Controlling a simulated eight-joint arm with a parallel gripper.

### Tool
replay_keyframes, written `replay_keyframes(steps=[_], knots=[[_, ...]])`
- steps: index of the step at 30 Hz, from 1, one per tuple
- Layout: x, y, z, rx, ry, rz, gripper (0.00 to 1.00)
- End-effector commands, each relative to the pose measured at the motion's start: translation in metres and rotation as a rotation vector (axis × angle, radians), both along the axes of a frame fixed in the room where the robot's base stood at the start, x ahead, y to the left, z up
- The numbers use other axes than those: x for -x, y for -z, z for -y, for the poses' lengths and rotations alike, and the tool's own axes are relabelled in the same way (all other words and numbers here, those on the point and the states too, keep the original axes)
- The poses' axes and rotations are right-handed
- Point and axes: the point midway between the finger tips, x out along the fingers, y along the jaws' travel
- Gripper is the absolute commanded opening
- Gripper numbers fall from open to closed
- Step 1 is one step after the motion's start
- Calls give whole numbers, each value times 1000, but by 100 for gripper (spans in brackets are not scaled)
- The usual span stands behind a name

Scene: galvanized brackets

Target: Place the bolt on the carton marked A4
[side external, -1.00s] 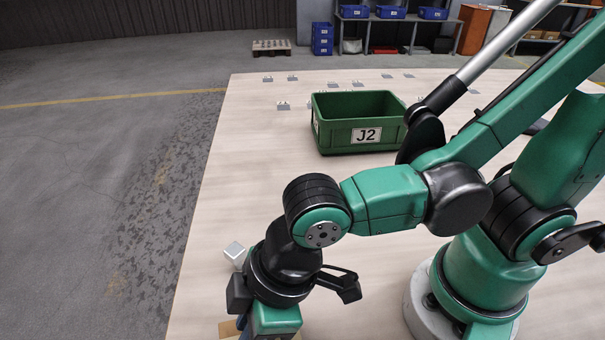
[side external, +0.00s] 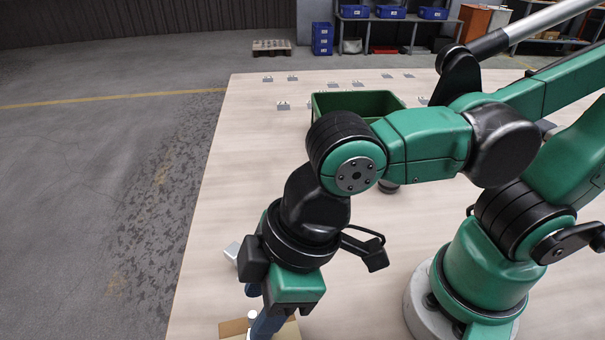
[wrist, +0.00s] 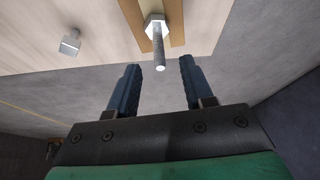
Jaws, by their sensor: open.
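The bolt (wrist: 157,40) is silver with a hex head and a round shank. In the wrist view it stands on its head on a brown cardboard carton (wrist: 178,22), shank towards the camera. My gripper (wrist: 158,78) is open, its two blue fingers apart, with the shank's end showing between and just beyond the fingertips; neither finger appears to touch it. In the side view the bolt's pale end (side external: 252,315) shows by the fingers, above the carton (side external: 233,328) at the bottom edge. Most of the carton is cut off or hidden, and no A4 mark is visible.
A grey metal block-like part (side external: 232,251) lies on the table left of my gripper; it also shows in the wrist view (wrist: 70,42). A green bin (side external: 345,101) stands farther back, partly behind my arm. Several small grey brackets (side external: 283,105) lie beyond. The table's left edge is close.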

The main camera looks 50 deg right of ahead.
Motion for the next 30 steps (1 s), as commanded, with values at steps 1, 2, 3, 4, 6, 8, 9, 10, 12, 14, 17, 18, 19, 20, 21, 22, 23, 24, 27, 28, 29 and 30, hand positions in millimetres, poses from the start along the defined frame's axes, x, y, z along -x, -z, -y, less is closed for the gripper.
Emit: replay_keyframes(steps=[1, 2, 3, 4, 6, 8, 9, 10, 12, 14, 17, 18, 19, 20, 21, 22, 23, 24, 27, 28, 29, 30], knots=[[2, -6, 3, 0, 0, 0, 46], [3, -10, 4, 0, 0, 0, 46], [5, -15, 6, 0, 0, 0, 46], [5, -19, 7, 0, 0, 0, 46], [7, -28, 10, 0, 0, 0, 46], [10, -36, 13, 0, 0, 0, 46], [11, -40, 14, 0, 0, 0, 46], [12, -44, 16, 0, 0, 0, 46], [13, -52, 18, 0, 0, 0, 46], [15, -57, 19, 0, 0, 0, 46], [17, -64, 22, 0, 0, 0, 46], [17, -65, 22, 0, 1, 0, 46], [16, -66, 23, -1, 4, 1, 46], [15, -66, 24, -2, 14, 2, 46], [10, -66, 27, -6, 39, 6, 46], [5, -64, 31, -11, 69, 10, 46], [-2, -62, 35, -17, 106, 17, 46], [-14, -58, 44, -27, 169, 28, 46], [-47, -47, 77, -56, 369, 67, 46], [-55, -43, 88, -64, 432, 81, 46], [-63, -39, 100, -71, 493, 96, 46], [-72, -35, 117, -79, 573, 115, 46]])
